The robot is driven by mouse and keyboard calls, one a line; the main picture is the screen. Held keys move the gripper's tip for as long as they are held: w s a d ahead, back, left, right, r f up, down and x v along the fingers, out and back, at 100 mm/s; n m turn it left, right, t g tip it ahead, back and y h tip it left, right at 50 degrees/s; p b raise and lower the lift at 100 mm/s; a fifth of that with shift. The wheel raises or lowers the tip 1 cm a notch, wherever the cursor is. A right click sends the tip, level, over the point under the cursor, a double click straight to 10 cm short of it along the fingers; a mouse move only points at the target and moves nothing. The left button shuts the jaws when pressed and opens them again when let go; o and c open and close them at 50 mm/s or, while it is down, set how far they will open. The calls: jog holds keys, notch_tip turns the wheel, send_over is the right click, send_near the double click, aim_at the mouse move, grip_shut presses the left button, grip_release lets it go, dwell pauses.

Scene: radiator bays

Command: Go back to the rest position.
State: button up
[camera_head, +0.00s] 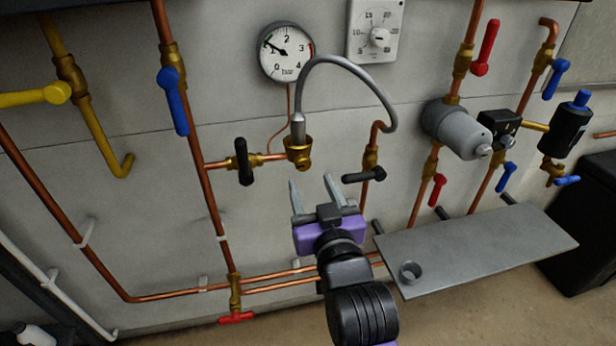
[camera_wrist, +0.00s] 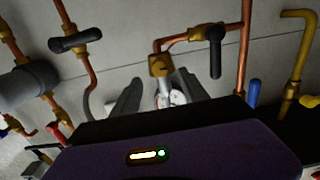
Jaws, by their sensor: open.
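My gripper (camera_head: 316,196) is open, with two grey fingers apart and nothing seen between them in the head view. It is in front of the wall, below the brass fitting (camera_head: 299,152) where the grey flexible hose (camera_head: 350,64) ends. In the wrist view, the fingers (camera_wrist: 157,100) stand on either side of the picture's middle. The brass fitting (camera_wrist: 161,66) shows just beyond them, with a metal end below it between the fingers in the picture. I cannot tell how far it is from the fingers.
A black-handled valve (camera_head: 243,161) is left of the fitting, another (camera_head: 364,175) to its right. A pressure gauge (camera_head: 286,52) and dial box (camera_head: 377,32) hang above. Copper pipes (camera_head: 208,180) line the wall.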

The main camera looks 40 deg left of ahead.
jog(key=shift+v, duration=0.9)
notch_tip(320, 180, up, 4)
jog(key=d+t, duration=0.1)
jog(key=t, duration=0.1)
jog(key=s+d+f+m+t+h, duration=0.2)
jog(key=s+d+f+m, duration=0.15)
jog(key=d, duration=0.55)
jog(key=s+d+f+m+t+h, duration=0.2)
jog(key=s+d+h, duration=0.15)
jog(key=d, duration=0.55)
jog(key=s+d+f+m+t+h, duration=0.1)
jog(key=s+d+f+m, duration=0.2)
jog(key=d, duration=0.6)
jog(key=s+d+f+g+h, duration=0.2)
jog(key=s+d+f+h, duration=0.1)
jog(key=s+d, duration=0.6)
jog(key=s+d+f+m+g+h, duration=0.1)
jog(key=s+d+f+h, duration=0.3)
jog(key=s+d, duration=0.5)
jog(key=s+p, duration=0.1)
jog(key=s, duration=0.4)
jog(key=shift+s+g, duration=0.4)
